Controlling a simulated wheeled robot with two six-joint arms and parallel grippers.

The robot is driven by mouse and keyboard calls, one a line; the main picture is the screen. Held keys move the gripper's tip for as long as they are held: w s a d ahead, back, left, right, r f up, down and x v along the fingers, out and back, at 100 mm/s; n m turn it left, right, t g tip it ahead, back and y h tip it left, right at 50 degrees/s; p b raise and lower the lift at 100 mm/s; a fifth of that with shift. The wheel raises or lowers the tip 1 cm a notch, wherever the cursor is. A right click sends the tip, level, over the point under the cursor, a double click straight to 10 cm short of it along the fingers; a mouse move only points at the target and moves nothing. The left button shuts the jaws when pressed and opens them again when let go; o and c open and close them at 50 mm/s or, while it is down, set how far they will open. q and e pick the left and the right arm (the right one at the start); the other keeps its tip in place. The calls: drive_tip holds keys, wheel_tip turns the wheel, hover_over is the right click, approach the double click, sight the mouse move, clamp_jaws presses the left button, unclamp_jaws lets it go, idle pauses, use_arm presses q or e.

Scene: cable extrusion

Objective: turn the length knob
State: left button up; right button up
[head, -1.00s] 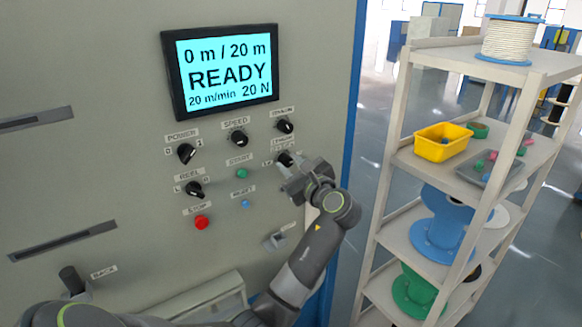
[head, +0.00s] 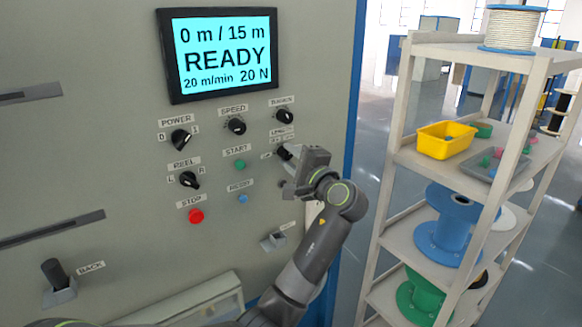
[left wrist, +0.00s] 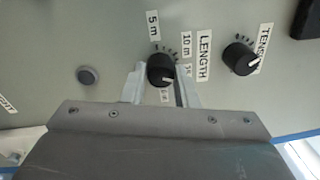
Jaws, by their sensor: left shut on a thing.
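The black length knob (head: 284,152) sits on the panel below the tension knob (head: 284,116); my gripper hides part of it in the head view. In the left wrist view the length knob (left wrist: 161,69) stands between the two fingers of my left gripper (left wrist: 161,82), beside the LENGTH label (left wrist: 204,55). My left gripper (head: 290,163) is shut on the knob. Marks of 5 m and 10 m show around it; the others are partly covered. The screen (head: 219,55) reads 0 m / 15 m, READY, 20 m/min, 20 N. My right gripper is not in view.
Close by are the speed knob (head: 235,126), green start button (head: 240,165), blue reset button (head: 243,199), reel knob (head: 189,180), power knob (head: 180,139) and red stop button (head: 196,216). A shelf (head: 400,160) with spools and a yellow bin (head: 445,141) stands right.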

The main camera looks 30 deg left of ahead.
use_arm(q)
drive_tip(key=n+b, duration=0.4)
drive_tip(key=n, duration=0.1)
drive_tip(key=shift+f, duration=0.15)
drive_tip(key=n+g+b, duration=0.1)
drive_tip(key=n+b, duration=0.7)
drive_tip(key=n, duration=0.1)
drive_tip(key=shift+w+n, duration=0.1)
drive_tip(key=shift+n, duration=0.2)
drive_tip(key=n+b, duration=0.5)
drive_tip(key=shift+n+g, duration=0.3)
drive_tip(key=shift+r+n, duration=0.2)
drive_tip(key=shift+n, duration=0.1)
drive_tip(key=shift+r+n+b, duration=0.15)
drive_tip(key=shift+n+b, duration=0.9)
drive_tip(key=shift+n, duration=0.25)
drive_tip(key=o, duration=1)
